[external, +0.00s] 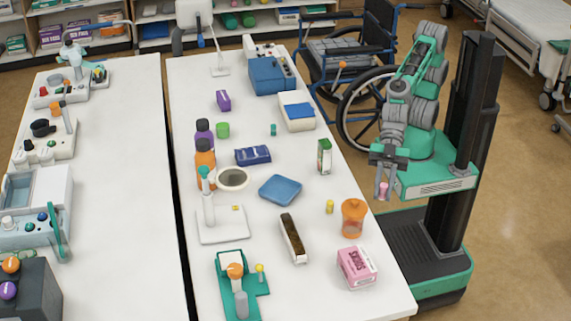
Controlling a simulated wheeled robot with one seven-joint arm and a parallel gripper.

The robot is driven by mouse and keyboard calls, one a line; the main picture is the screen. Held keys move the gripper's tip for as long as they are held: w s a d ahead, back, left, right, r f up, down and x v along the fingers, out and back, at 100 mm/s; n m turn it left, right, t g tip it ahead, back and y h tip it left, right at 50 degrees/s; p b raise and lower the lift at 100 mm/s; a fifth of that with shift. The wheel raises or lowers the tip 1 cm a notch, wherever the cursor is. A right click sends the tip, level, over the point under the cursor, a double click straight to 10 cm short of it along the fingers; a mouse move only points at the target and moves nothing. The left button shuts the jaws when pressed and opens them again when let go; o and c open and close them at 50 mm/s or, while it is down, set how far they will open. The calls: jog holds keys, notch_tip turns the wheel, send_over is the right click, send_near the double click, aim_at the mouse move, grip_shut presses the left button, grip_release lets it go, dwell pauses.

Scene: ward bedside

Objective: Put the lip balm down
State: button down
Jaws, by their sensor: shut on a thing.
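My gripper (383,191) points down at the right side of the white table, level with or just past its right edge. It is shut on a small pink thing, which I take to be the lip balm (384,187); only part of it shows between the fingers. It is held in the air, clear of the tabletop.
On the white table (270,105), an orange jar (353,218), a small yellow bottle (330,207), a green and white carton (324,156) and a pink box (357,267) stand nearest my gripper. A blue tray (280,190) lies further left. A wheelchair (350,70) stands behind.

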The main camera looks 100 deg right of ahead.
jog(key=w+d+f+p+x, duration=0.1)
jog(key=w+x, duration=0.1)
jog(key=x, duration=0.8)
send_over(358, 265)
notch_tip(358, 265, down, 5)
jog(key=shift+f+p, duration=0.1)
jog(key=shift+p, duration=0.25)
notch_tip(358, 265, down, 2)
jog(key=shift+a+f+p, duration=0.1)
jog(key=shift+f+p, duration=0.15)
jog(key=shift+p, duration=0.05)
jog(key=shift+f, duration=0.45)
jog(key=c, duration=1.3)
grip_release()
jog(key=shift+r, duration=0.1)
jog(key=shift+r, duration=0.25)
jog(key=v, duration=1.2)
jog(key=shift+b, duration=0.4)
